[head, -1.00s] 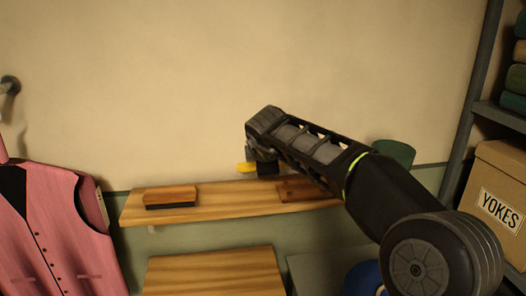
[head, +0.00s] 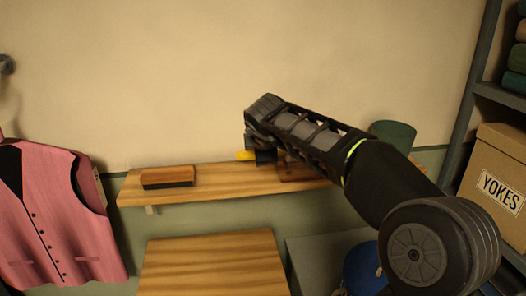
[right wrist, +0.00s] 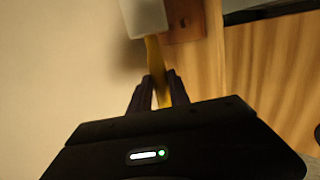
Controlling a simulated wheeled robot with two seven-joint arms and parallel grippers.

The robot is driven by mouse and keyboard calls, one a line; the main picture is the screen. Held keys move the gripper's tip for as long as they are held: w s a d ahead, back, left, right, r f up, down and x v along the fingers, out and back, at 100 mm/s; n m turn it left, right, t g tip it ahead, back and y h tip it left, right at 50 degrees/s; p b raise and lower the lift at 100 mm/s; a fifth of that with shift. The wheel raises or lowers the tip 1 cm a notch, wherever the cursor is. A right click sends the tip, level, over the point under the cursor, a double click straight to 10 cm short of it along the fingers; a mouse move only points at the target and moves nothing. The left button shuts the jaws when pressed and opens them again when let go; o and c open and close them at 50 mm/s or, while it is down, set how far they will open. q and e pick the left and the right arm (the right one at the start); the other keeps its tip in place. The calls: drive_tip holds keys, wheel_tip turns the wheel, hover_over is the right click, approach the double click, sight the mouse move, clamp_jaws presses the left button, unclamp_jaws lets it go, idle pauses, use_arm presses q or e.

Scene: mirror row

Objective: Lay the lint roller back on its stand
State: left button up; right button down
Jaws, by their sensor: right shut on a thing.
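The lint roller shows a yellow handle (right wrist: 160,75) and a pale roller head (right wrist: 145,16) in the right wrist view. In the head view only its yellow end (head: 245,156) shows, above the shelf. My right gripper (right wrist: 161,90) is shut on the handle; in the head view my own arm hides most of the grip. A reddish-brown wooden piece (right wrist: 186,20), likely the stand, lies beside the roller head in the wrist view. It also shows on the shelf (head: 297,171), partly behind my arm. Whether roller and stand touch, I cannot tell. My left gripper is not in view.
A wooden brush (head: 168,176) lies on the left part of the wall shelf (head: 215,183). A green pot (head: 394,135) stands at the right. A pink vest (head: 58,215) hangs at left. A wooden surface (head: 212,265) is below.

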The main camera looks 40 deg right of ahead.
drive_tip(key=shift+f+b, duration=0.65)
drive_tip(key=shift+f, duration=0.5)
drive_tip(key=c, duration=1.1)
unclamp_jaws()
drive_tip(key=shift+c, duration=0.2)
drive_tip(key=shift+o, duration=0.7)
drive_tip(key=p+v, duration=0.2)
drive_tip(key=v, duration=0.7)
